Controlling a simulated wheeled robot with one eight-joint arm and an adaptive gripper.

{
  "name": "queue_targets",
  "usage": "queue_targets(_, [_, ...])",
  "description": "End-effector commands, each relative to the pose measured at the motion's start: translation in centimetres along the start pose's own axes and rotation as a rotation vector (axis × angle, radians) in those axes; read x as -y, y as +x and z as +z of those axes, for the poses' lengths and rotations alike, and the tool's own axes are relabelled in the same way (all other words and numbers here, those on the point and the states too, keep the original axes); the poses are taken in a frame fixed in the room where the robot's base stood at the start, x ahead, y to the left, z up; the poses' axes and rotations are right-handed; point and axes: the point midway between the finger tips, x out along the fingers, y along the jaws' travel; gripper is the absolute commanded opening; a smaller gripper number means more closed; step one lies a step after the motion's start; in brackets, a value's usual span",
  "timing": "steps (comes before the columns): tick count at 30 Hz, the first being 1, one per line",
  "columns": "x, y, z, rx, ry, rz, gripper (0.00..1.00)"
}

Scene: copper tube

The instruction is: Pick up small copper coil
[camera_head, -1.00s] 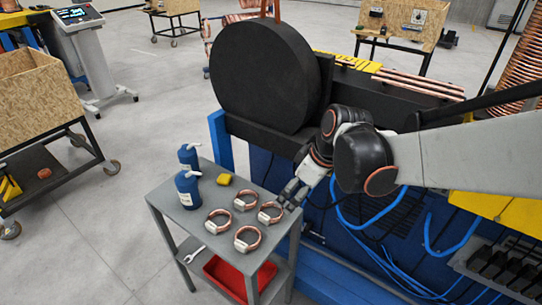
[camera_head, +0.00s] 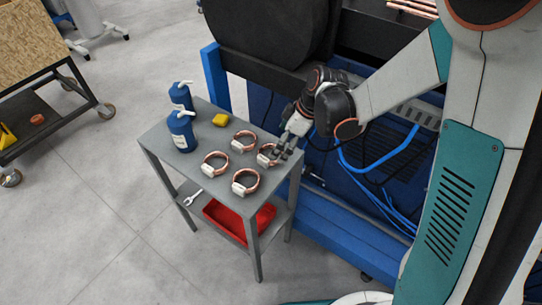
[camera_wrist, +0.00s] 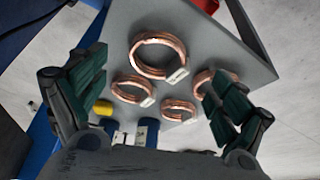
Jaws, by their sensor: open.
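Several small copper coils with pale tags lie flat on the grey cart top. In the head view they are a right coil (camera_head: 264,160), a back coil (camera_head: 234,144), a left coil (camera_head: 205,168) and a front coil (camera_head: 256,186). My gripper (camera_head: 279,153) is at the cart's right edge, with its fingers just over or beside the right coil; contact cannot be told. In the wrist view my gripper (camera_wrist: 155,70) is open and empty, its fingers spread wide. The largest-looking coil (camera_wrist: 136,58) shows between them; the right finger partly covers another coil (camera_wrist: 201,78).
Two blue bottles (camera_head: 182,135) and a yellow block (camera_head: 219,120) stand on the cart top (camera_head: 185,168). A red bin (camera_head: 225,220) and a wrench (camera_head: 191,198) are on the lower shelf. A blue machine frame (camera_head: 330,215) stands close to the right.

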Motion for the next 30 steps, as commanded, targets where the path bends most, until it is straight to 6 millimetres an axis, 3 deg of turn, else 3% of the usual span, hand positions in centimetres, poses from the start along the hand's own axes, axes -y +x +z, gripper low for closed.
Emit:
queue_targets(8, [0.0, 1.7, -0.1, 0.000, 0.000, 0.000, 0.91])
queue_targets(18, [-0.3, 6.1, -0.8, 0.001, 0.001, -0.001, 0.91])
queue_targets(26, [-0.3, 6.3, -0.9, 0.001, 0.001, 0.000, 0.91])
queue_targets(30, [-0.3, 6.3, -0.9, 0.001, 0.001, 0.000, 0.61])
